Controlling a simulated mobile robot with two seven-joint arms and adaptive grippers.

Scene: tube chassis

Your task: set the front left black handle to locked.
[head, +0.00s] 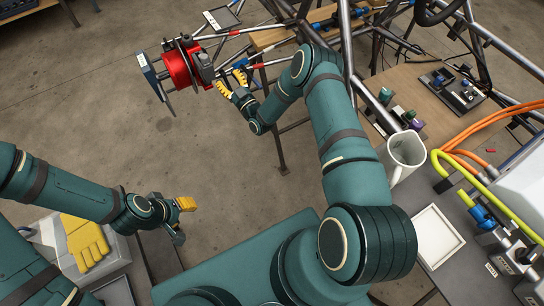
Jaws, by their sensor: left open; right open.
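A red drum-shaped part (178,68) is at the upper left, at the end of the chassis tubes (235,31). A dark block (203,66) sits on its right side and a dark bar with a blue-grey end (150,74) on its left. I cannot tell which dark part is the front left black handle, or its setting. My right gripper (231,82) is open, with yellow fingertips, just right of the dark block; contact is unclear. My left gripper (183,218) is open and empty at the lower left, away from the chassis.
A wooden bench (405,88) at the upper right holds a black fixture (452,90) and small parts. A light jug (403,155), a white tray (434,237) and orange hoses (490,126) are at the right. Yellow gloves (84,241) lie at the lower left. Floor is open between my arms.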

